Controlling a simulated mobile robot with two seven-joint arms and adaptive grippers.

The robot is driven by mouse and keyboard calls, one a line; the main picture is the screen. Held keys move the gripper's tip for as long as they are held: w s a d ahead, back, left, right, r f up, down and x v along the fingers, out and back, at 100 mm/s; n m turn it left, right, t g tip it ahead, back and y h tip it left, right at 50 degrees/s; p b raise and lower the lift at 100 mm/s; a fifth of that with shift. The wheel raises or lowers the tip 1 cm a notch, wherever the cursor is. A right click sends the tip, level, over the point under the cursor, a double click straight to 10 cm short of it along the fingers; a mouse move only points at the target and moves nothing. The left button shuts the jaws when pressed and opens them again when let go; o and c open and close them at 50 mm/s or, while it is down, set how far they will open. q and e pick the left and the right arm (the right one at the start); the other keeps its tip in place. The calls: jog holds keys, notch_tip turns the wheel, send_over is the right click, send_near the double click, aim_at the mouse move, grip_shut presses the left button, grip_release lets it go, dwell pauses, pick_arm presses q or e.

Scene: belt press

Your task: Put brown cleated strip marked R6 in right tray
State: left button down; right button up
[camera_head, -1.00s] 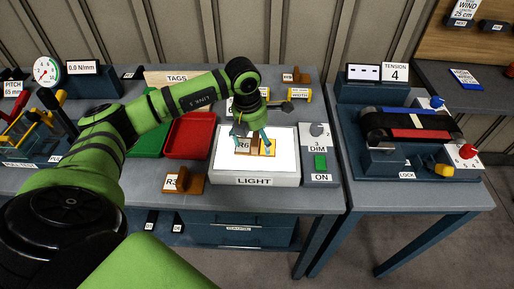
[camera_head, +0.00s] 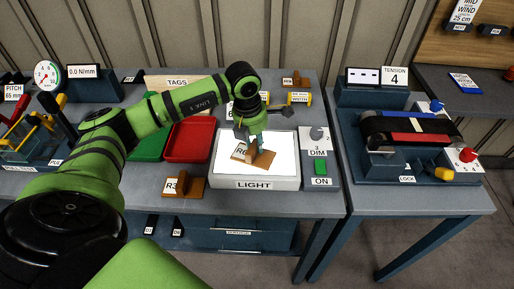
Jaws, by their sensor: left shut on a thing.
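The brown cleated strip marked R6 (camera_head: 263,159) is over the lit white panel of the light box (camera_head: 254,183). It sits askew in the picture, with its R6 label on the left. I cannot tell whether it still touches the panel. My left gripper (camera_head: 257,146) comes down from above and is shut on this strip, its fingers partly hiding it. The red tray (camera_head: 190,140), the right one of two trays, lies left of the light box and looks empty. My right gripper is not in view.
The green tray (camera_head: 150,143) is left of the red one, partly behind my left arm. Another brown strip, marked R3 (camera_head: 189,186), lies in front of the red tray. A dimmer box (camera_head: 320,165) adjoins the light box. A belt rig (camera_head: 410,130) stands on the right table.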

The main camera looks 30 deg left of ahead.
pick_arm(q)
jog(key=shift+r+p, duration=1.05)
jog(key=shift+r, duration=0.85)
